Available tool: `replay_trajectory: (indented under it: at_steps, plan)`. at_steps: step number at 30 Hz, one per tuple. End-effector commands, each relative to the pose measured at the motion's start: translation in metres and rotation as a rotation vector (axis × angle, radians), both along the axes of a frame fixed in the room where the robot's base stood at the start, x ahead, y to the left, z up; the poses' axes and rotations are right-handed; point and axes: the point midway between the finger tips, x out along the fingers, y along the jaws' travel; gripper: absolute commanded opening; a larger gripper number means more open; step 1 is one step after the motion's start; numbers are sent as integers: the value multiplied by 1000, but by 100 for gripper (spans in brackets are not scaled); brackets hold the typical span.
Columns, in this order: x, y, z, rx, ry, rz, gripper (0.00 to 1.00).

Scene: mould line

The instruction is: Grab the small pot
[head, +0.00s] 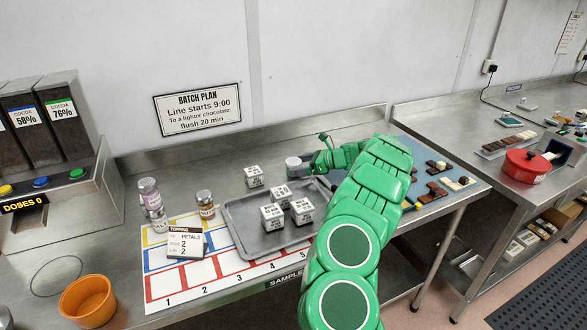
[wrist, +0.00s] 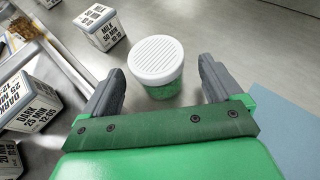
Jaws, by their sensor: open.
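The small pot (wrist: 157,68) has a ribbed white lid and a green speckled body. In the wrist view it stands upright on the steel bench, ahead of and between the two fingers of my gripper (wrist: 160,92). The fingers are apart and the gripper is empty. In the head view the pot (head: 294,165) stands behind the tray, just left of my gripper (head: 322,158).
A white timer cube (head: 254,176) stands left of the pot. A metal tray (head: 238,226) with several similar cubes lies in front. A blue mat (head: 447,164) with chocolate pieces lies right of my arm. Bottles (head: 205,204) stand further left.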

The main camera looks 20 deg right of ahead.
Motion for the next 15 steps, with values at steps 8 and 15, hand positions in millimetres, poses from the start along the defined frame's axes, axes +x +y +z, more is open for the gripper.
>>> replay_trajectory:
  at_steps: [8,15]
  plan:
    - [21,25,-15,0,0,4,92]
    - [28,32,-18,-1,-1,1,92]
